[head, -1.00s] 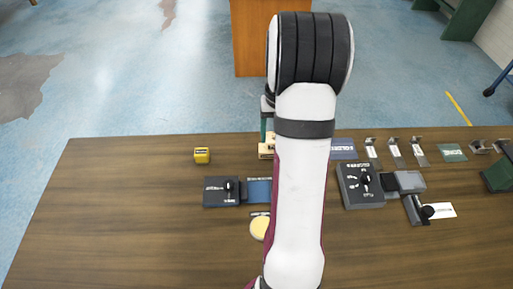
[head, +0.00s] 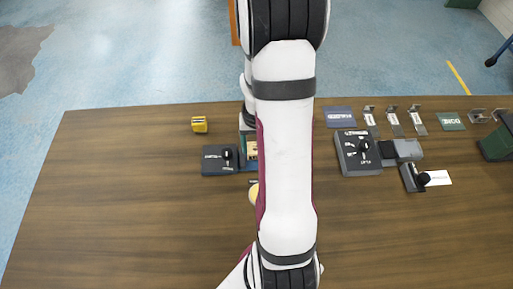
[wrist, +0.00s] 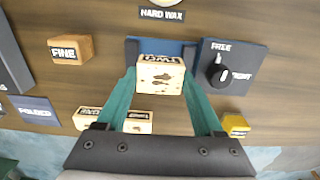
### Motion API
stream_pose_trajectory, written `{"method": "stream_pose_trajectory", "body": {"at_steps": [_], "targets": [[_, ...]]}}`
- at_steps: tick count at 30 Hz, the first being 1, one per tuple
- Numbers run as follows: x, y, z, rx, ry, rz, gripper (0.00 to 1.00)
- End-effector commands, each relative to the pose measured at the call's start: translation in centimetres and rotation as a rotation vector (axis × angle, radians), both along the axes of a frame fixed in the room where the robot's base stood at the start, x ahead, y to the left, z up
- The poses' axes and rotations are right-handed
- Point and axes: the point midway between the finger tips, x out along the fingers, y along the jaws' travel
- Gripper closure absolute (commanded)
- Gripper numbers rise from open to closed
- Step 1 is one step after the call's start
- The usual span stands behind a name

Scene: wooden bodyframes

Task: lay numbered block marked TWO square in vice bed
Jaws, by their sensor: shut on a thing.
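My gripper (wrist: 162,98) has two green fingers shut on a pale wooden block (wrist: 160,78) marked TWO, with dark specks on its face. In the wrist view the block covers much of the blue vice bed (wrist: 132,48), whose edges show behind it. I cannot tell whether the block touches the bed. The vice's dark housing (wrist: 231,68) with its black lever stands beside the bed; its label includes FREE. In the head view the housing (head: 214,160) shows left of my arm, and the held block (head: 252,150) is partly hidden by the arm.
A FINE block (wrist: 72,48) lies apart from the vice. Two more wooden blocks (wrist: 138,121) and a yellow block (wrist: 236,125) are near the gripper base in the wrist view. A dark switch box (head: 357,152) stands right of my arm. The table's left side is clear.

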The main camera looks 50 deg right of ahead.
Motion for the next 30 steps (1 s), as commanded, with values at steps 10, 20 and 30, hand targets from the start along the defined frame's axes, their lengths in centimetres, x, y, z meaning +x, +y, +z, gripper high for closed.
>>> {"method": "stream_pose_trajectory", "body": {"at_steps": [10, 20, 30], "targets": [[-0.1, 0.0, -2.9, 0.000, 0.001, 0.000, 0.86], [-0.1, 0.0, -3.7, 0.000, 0.001, 0.001, 0.26], [0.0, -0.1, -1.5, -0.004, -0.002, 0.001, 0.01]]}}
